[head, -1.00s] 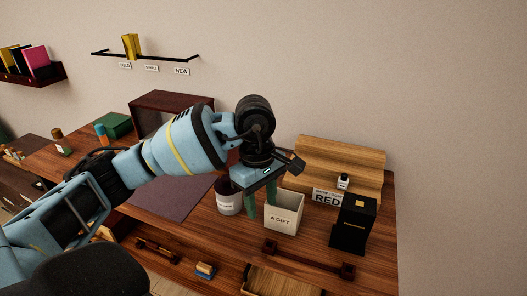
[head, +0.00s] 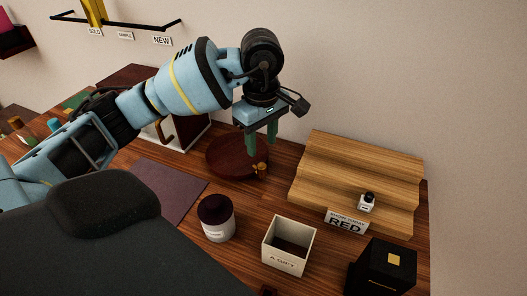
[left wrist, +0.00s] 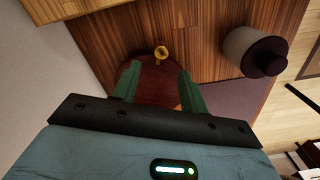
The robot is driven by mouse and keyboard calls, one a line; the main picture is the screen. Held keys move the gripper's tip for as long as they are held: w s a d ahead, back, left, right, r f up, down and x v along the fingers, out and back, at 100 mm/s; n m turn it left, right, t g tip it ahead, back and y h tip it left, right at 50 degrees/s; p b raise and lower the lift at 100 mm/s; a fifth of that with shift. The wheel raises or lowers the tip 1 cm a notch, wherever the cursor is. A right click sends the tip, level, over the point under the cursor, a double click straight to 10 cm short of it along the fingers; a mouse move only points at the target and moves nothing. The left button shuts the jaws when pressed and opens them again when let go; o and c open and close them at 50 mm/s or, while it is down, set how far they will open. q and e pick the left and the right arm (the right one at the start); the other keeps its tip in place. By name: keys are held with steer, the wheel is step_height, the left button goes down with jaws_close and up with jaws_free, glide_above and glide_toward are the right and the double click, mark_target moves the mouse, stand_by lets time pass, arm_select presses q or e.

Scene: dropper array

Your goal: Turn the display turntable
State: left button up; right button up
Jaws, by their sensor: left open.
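The display turntable (head: 228,158) is a round, dark red-brown disc on the wooden table, in the middle of the head view. A small brass knob (head: 261,170) stands at its near right edge. My left gripper (head: 262,148) points down with two green fingers, open and empty, over the disc's right side. In the left wrist view the disc (left wrist: 156,88) lies between and beyond the fingers, partly hidden by them. The knob (left wrist: 161,53) shows just past the fingertips, between their lines. I see no contact with it. My right gripper is not in view.
A dark-lidded white jar (head: 218,222) and an open gift box (head: 282,262) stand in front. A stepped wooden stand (head: 350,165) with a small bottle (head: 367,203) is on the right, near a black box (head: 388,268). A purple mat (head: 165,190) lies left.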

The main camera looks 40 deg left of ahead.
mark_target(262, 165)
arm_select(q)
steer(key=shift+s+d, duration=0.1)
steer(key=shift+s, duration=0.05)
steer(key=shift+f, duration=0.15)
steer(key=shift+s+f, duration=0.1)
steer(key=shift+f, duration=0.3)
step_height(262, 165, down, 7)
steer(key=shift+r, duration=0.2)
jaws_close()
